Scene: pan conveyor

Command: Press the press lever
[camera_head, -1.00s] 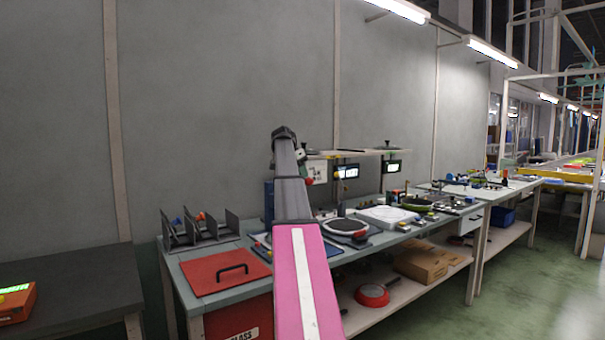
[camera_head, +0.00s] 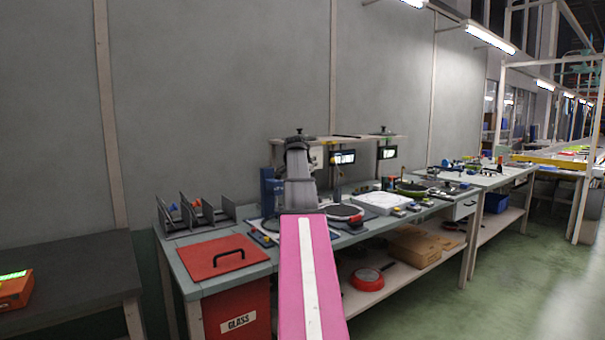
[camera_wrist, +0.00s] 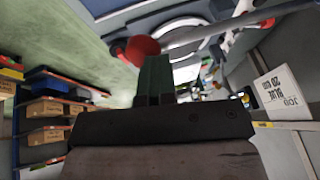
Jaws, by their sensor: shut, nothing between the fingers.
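The press lever (camera_wrist: 215,30) shows in the wrist view as a grey rod running from the upper right to a red ball knob (camera_wrist: 142,47). My gripper (camera_wrist: 156,68) is shut and empty in the wrist view, its dark green fingers pointing at the rod close beside the knob. Whether the fingers touch the lever I cannot tell. In the head view the blue press body (camera_head: 267,190) stands on the bench just left of my arm. The lever and my fingers are hidden behind my arm there.
The workbench (camera_head: 180,262) holds a red lid with a black handle (camera_head: 222,257), grey dividers (camera_head: 195,212), a round dark plate (camera_head: 342,212) and a white tray (camera_head: 381,202). A shelf with small screens (camera_head: 342,157) stands behind. A red pan (camera_head: 366,277) and cardboard boxes (camera_head: 415,250) lie below.

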